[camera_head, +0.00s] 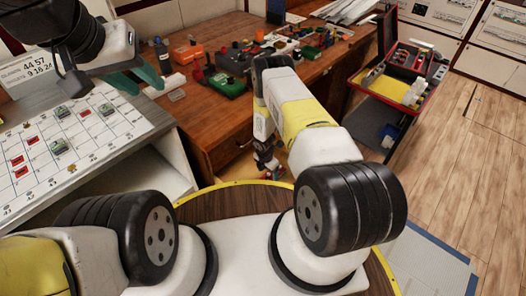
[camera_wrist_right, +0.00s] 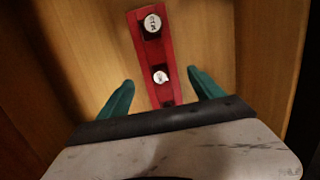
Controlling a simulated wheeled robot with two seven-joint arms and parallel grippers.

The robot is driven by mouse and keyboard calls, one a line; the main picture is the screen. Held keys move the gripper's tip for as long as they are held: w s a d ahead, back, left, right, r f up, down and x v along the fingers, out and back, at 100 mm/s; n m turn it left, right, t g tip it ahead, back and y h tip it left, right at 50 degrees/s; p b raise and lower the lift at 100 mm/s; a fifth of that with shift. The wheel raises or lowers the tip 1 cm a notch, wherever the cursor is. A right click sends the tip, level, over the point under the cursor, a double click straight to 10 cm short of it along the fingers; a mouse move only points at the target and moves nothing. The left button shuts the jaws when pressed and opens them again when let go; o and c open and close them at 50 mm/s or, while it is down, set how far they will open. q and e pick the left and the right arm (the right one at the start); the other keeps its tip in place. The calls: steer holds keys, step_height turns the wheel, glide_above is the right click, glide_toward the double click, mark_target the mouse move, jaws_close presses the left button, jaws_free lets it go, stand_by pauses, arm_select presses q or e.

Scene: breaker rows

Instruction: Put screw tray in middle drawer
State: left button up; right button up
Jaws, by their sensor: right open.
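A narrow red tray (camera_wrist_right: 157,55), which looks like the screw tray, lies on a light wooden surface in the right wrist view. It has two round white-topped pieces along it. My right gripper (camera_wrist_right: 160,92) is open, with one green finger on each side of the tray's near end and a gap to both. In the head view my right gripper (camera_head: 268,162) is low beside the desk's front, partly hidden by my arm. A wooden drawer front (camera_head: 222,150) shows beside it. My left gripper (camera_head: 137,78) is open and empty above the left table.
The wooden desk (camera_head: 205,105) carries green and red devices, an orange box (camera_head: 188,52) and small parts. A calendar board (camera_head: 60,140) lies on the left table. An open red case (camera_head: 400,75) stands at the right. Wooden walls flank the tray.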

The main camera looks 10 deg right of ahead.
step_height(320, 180, up, 44)
steer(key=w+d+m+t, duration=0.2)
steer(key=m, duration=0.9)
steer(key=s+r+m+t+y, duration=0.1)
steer(key=s+r+m, duration=0.2)
steer(key=s+r, duration=0.35)
steer(key=s+r+m+t+y, duration=0.1)
steer(key=s+r+m, duration=0.3)
steer(key=r, duration=0.6)
steer(key=s+a+r+m, duration=0.1)
steer(key=s+r+m, duration=0.2)
steer(key=s, duration=0.6)
steer(key=s+a+r+m+t+y, duration=0.1)
steer(key=s+r+m, duration=0.3)
steer(key=s, duration=0.5)
steer(key=shift+r, duration=0.35)
